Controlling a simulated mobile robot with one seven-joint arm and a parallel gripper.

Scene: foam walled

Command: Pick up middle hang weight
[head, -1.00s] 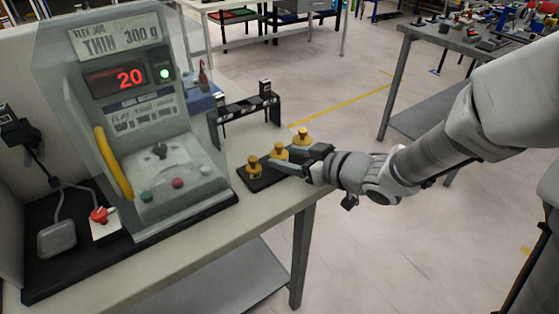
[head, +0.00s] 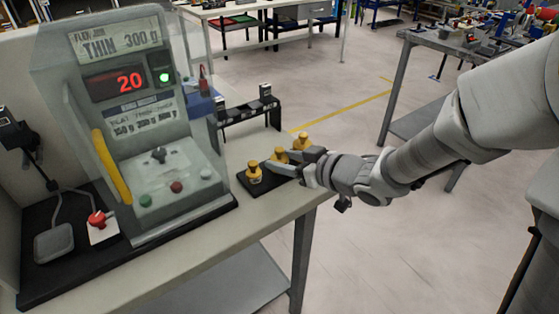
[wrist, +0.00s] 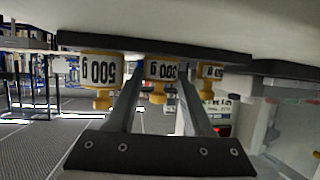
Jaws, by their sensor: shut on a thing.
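Three yellow hang weights stand in a row on a black tray (head: 262,187) at the table's right end. The middle weight (head: 280,155) reads 300 g in the wrist view (wrist: 161,70), which shows the scene upside down. My gripper (head: 284,163) has one finger on each side of it and is shut on it. The weight is at its place in the row; I cannot tell whether it touches the tray. The 500 g weight (wrist: 101,70) is on one side and a smaller weight (wrist: 208,72) on the other, its label partly hidden by a finger.
A testing machine (head: 150,120) with a red "20" display stands left of the tray. A black stand (head: 248,110) is behind the tray. The neighbouring weights are close to my fingers. The table edge (head: 300,203) is just right of the tray.

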